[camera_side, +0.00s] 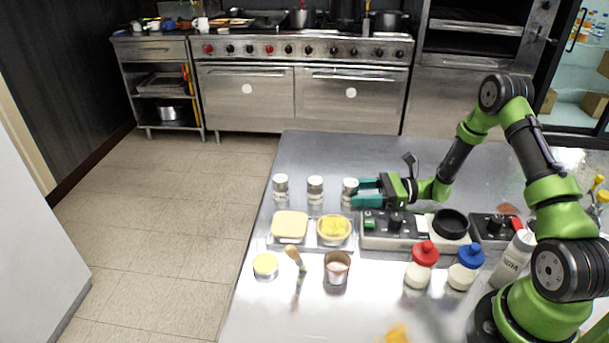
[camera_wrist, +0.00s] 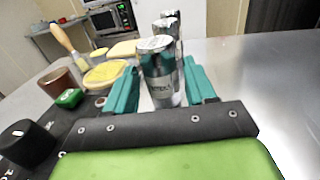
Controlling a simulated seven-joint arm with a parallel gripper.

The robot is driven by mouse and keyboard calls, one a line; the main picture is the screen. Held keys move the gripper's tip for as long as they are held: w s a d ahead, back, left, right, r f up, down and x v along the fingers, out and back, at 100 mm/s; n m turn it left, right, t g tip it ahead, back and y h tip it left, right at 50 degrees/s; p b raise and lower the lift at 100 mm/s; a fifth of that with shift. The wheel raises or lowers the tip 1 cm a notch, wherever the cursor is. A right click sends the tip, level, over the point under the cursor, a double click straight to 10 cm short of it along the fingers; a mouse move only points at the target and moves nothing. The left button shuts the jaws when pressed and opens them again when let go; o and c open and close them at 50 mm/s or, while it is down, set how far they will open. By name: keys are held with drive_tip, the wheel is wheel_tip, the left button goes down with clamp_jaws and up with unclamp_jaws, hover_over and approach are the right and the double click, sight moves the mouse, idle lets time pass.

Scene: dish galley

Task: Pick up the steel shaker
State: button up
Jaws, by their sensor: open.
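Three steel shakers stand upright in a row on the steel table: a left one (camera_side: 281,187), a middle one (camera_side: 315,189) and a right one (camera_side: 349,188). My gripper (camera_side: 359,191) reaches in low from the right, its teal fingers open at the right shaker.
Yellow-topped containers (camera_side: 290,225) (camera_side: 334,230) stand in front of the shakers. A black-knobbed control unit (camera_side: 385,238) sits below my gripper. A brush (camera_side: 294,256), brown cup (camera_side: 337,274), red-capped bottle (camera_side: 421,270) and blue-capped bottle (camera_side: 463,275) stand nearer. The table behind the shakers (camera_side: 330,155) is clear.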

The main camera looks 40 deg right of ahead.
sight(341, 207)
drive_tip(key=x, duration=0.4)
drive_tip(key=shift+w+a, duration=0.15)
drive_tip(key=shift+a, duration=0.15)
drive_tip(key=shift+c, duration=0.3)
drive_tip(key=c, duration=0.7)
drive_tip(key=shift+c, duration=0.2)
drive_tip(key=shift+r, duration=0.1)
